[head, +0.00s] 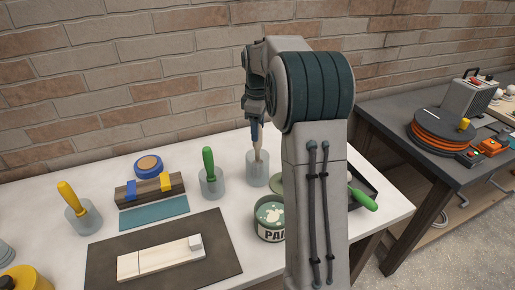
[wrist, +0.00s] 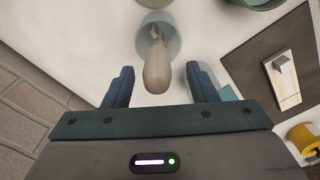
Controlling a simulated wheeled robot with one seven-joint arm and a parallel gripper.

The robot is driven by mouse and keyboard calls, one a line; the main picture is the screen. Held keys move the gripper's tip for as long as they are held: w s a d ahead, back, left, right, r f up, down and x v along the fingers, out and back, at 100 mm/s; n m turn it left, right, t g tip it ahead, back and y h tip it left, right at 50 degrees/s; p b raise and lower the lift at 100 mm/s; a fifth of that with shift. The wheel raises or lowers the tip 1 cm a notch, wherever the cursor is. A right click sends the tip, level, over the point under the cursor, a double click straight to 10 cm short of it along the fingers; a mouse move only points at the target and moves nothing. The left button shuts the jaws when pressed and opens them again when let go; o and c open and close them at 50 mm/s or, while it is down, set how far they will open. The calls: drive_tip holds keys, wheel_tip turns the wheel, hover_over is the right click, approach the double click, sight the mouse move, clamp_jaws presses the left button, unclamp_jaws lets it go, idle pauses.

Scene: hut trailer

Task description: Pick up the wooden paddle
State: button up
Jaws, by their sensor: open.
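The wooden paddle (head: 257,143) stands upright in a clear grey-green cup (head: 257,172) on the white table, right of the cup with the green handle. In the wrist view, the paddle (wrist: 157,68) shows its pale rounded end toward me, and its lower part goes into the cup (wrist: 158,22). My gripper (wrist: 160,85) is open, with one dark finger on each side of the paddle's end and a gap on both sides. In the head view, my gripper (head: 256,118) is directly above the cup, partly hidden by my arm.
A cup with a green-handled tool (head: 209,172) stands close on the left, and an open paint can (head: 270,218) on the front right. A cup with a yellow handle (head: 75,205), a dark block (head: 148,190) and a dark mat (head: 215,262) are further left. The brick wall is behind.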

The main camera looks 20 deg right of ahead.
hover_over(257, 154)
drive_tip(key=shift+w+d+f+p, duration=0.1)
drive_tip(key=shift+f+p, duration=0.1)
drive_tip(key=shift+f, duration=0.95)
drive_tip(key=shift+w+d+f+p, duration=0.1)
drive_tip(key=shift+f+p, duration=0.1)
drive_tip(key=shift+f, duration=0.9)
drive_tip(key=shift+c, duration=0.3)
drive_tip(key=c, duration=1)
drive_tip(key=shift+r, duration=0.1)
